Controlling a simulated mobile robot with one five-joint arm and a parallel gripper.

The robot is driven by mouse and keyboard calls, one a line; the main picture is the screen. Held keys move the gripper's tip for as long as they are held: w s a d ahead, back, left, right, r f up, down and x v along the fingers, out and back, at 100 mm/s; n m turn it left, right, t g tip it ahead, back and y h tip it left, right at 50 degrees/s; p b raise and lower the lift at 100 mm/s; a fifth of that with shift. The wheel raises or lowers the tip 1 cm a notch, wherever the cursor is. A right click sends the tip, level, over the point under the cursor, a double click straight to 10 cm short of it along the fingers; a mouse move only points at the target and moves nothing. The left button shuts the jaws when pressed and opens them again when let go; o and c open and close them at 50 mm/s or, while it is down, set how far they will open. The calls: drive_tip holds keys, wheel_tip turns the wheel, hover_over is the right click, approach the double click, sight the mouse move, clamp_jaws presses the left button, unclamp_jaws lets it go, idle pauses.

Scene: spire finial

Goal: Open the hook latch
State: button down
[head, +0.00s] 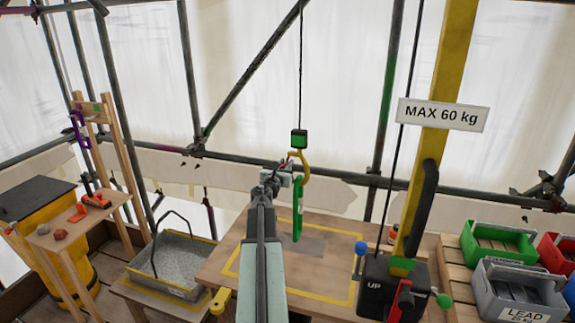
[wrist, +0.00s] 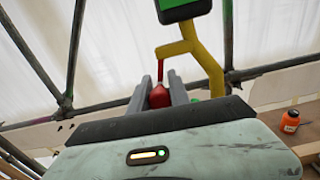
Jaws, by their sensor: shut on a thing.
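A yellow hook (head: 304,160) hangs below a dark green block (head: 299,139) on a cable; the hook also shows in the wrist view (wrist: 200,55). The hook latch shows there as a thin red bar with a rounded red knob (wrist: 159,97) at its lower end. My gripper (wrist: 160,80) has its two grey fingers on either side of the knob and is shut on it. In the head view my gripper (head: 283,172) is just left of the hook. A long green link (head: 297,212) hangs upright below the hook.
A wooden table (head: 235,262) with yellow lines lies below. A yellow post (head: 443,95) with a control box (head: 374,283) stands right of my arm. Crates (head: 500,240) are at the right, a grey tray (head: 172,262) at the left. Scaffold poles cross behind.

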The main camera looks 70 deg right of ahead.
drive_tip(key=shift+w+a+r+m+p, duration=0.1)
drive_tip(key=shift+w+r+m+p, duration=0.45)
drive_tip(key=shift+m, duration=2.2)
drive_tip(key=shift+w+r+m+p, duration=0.3)
drive_tip(key=shift+r+m+p, duration=0.55)
drive_tip(key=shift+m, duration=1.85)
drive_tip(key=shift+w+a+r+m+p, duration=0.1)
drive_tip(key=shift+w+r+m+p, duration=0.45)
drive_tip(key=shift+m, duration=2.2)
drive_tip(key=shift+s+r, duration=0.15)
drive_tip(key=c, duration=1.6)
unclamp_jaws()
drive_tip(key=o, duration=0.4)
drive_tip(key=shift+a+r, duration=0.1)
